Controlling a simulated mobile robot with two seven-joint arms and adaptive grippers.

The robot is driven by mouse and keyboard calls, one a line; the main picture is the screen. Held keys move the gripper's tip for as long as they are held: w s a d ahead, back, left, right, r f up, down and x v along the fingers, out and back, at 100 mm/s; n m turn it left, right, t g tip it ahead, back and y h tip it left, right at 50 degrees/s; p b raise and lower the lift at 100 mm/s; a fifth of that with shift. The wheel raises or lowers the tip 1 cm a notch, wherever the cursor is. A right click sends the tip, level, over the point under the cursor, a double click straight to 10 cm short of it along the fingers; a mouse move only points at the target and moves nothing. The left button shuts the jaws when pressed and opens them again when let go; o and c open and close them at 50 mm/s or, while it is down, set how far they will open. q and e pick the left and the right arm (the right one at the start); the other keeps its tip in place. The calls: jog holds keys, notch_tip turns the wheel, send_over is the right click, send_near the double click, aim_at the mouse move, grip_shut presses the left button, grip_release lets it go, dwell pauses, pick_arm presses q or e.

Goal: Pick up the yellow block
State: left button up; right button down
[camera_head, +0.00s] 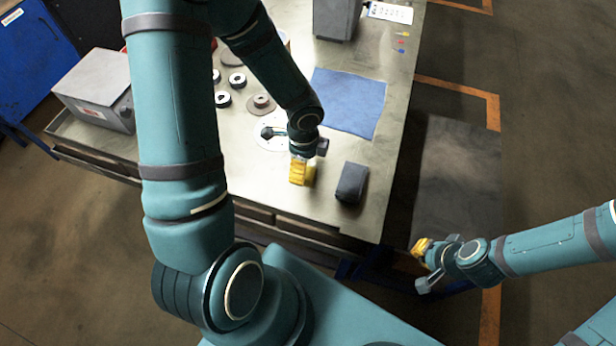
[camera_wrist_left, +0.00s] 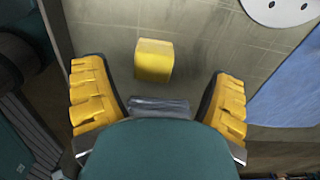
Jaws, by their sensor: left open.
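The yellow block (camera_wrist_left: 153,61) lies on the grey worktable (camera_wrist_left: 205,40) in the left wrist view. My left gripper (camera_wrist_left: 161,80) is open and empty, with one yellow ridged finger on each side of the block's line, and the block lies a little beyond the fingers. In the head view my left gripper (camera_head: 301,172) is low over the table (camera_head: 240,175) near its front edge; its yellow fingers and the block cannot be told apart there. My right gripper (camera_head: 422,249) hangs off the table at the right; its opening is unclear.
A dark block (camera_head: 351,184) stands close to the right of my left gripper. A blue cloth (camera_head: 348,102), a white disc (camera_head: 268,143) and several dark discs lie behind. A grey box (camera_head: 97,88) is at the left.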

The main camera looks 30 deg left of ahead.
aim_at(306, 176)
pick_arm(q)
jog(key=shift+s+d+f+b, duration=0.15)
jog(key=shift+f+b, duration=0.45)
jog(key=shift+f, duration=0.75)
jog(key=shift+s+d+f+b, duration=0.1)
jog(key=shift+d+f+b, duration=0.3)
jog(key=shift+f, duration=0.95)
jog(key=shift+a, duration=0.15)
jog(key=c, duration=1.1)
jog(key=shift+r, duration=0.1)
jog(key=shift+c, duration=0.2)
notch_tip(306, 176, up, 10)
jog(key=p, duration=0.3)
jog(key=shift+p, duration=0.35)
